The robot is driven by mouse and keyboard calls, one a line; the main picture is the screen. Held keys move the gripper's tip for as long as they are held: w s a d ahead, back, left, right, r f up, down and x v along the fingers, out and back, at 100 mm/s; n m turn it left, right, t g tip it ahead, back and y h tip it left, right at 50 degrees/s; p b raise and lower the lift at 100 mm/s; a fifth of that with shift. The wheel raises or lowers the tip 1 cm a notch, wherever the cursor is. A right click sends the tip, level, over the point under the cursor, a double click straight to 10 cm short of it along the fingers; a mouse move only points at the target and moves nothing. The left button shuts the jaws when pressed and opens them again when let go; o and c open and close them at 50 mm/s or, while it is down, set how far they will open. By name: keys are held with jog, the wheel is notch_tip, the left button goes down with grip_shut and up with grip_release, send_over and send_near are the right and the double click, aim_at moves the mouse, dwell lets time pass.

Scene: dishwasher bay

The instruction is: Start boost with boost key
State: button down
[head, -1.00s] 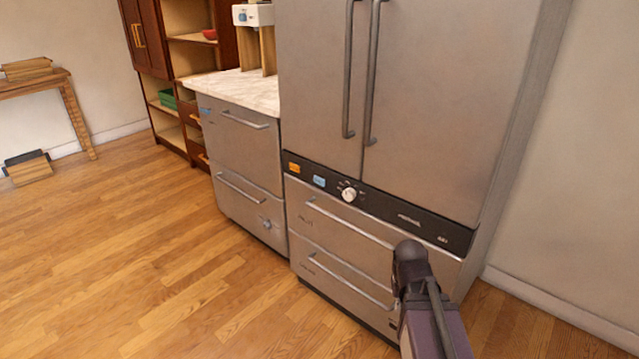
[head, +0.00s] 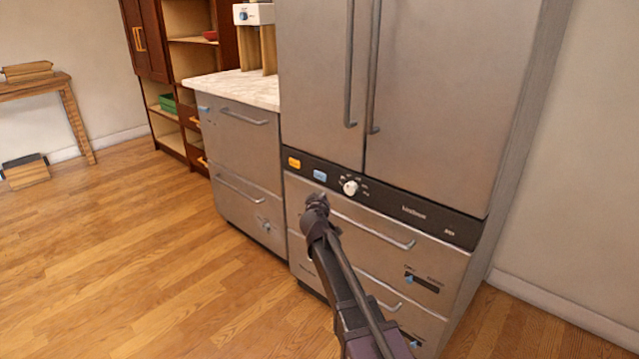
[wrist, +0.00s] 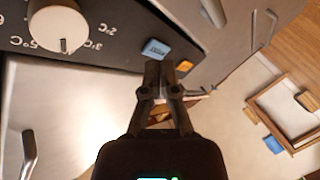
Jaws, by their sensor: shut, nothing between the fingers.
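A black control strip (head: 400,210) runs across the steel fridge-like unit. It carries an orange key (head: 294,162), a blue key (head: 320,175) and a white knob (head: 350,187). Labels on the keys are too small to read, so I cannot tell which is the boost key. My gripper (head: 317,200) is just below the blue key in the head view. In the wrist view, the closed, empty fingertips (wrist: 160,72) point at the strip just short of the blue key (wrist: 155,48), with the orange key (wrist: 185,66) beside them. I cannot tell whether they touch anything.
Drawer handles (head: 372,222) stick out below the strip, and long door handles (head: 375,70) hang above it. A marble-topped drawer unit (head: 245,90) stands to the left. The wooden floor (head: 120,240) in front is clear.

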aim_at(316, 176)
jog(key=w+a+r+n+t+y, duration=0.1)
jog(key=w+a+n+y, duration=0.1)
jog(key=a, duration=0.6)
jog(key=shift+a+n+y+b, duration=0.4)
jog(key=shift+n+y, duration=0.3)
jog(key=shift+y, duration=0.1)
jog(key=shift+w, duration=0.1)
jog(key=shift+w+d, duration=0.85)
jog(key=shift+w, duration=0.25)
jog(key=shift+w+d, duration=0.9)
jog(key=shift+w, duration=0.2)
jog(key=shift+w+d, duration=0.85)
jog(key=shift+w, duration=0.25)
jog(key=shift+w+d, duration=0.6)
jog(key=shift+w, duration=0.1)
jog(key=shift+s+a, duration=0.1)
jog(key=shift+s, duration=0.05)
jog(key=shift+s+a, duration=0.4)
jog(key=shift+s, duration=0.1)
jog(key=shift+s, duration=0.1)
jog(key=shift+s+a, duration=0.8)
jog(key=shift+s, duration=0.15)
jog(key=shift+s+a, duration=0.75)
jog(key=shift+s, duration=0.2)
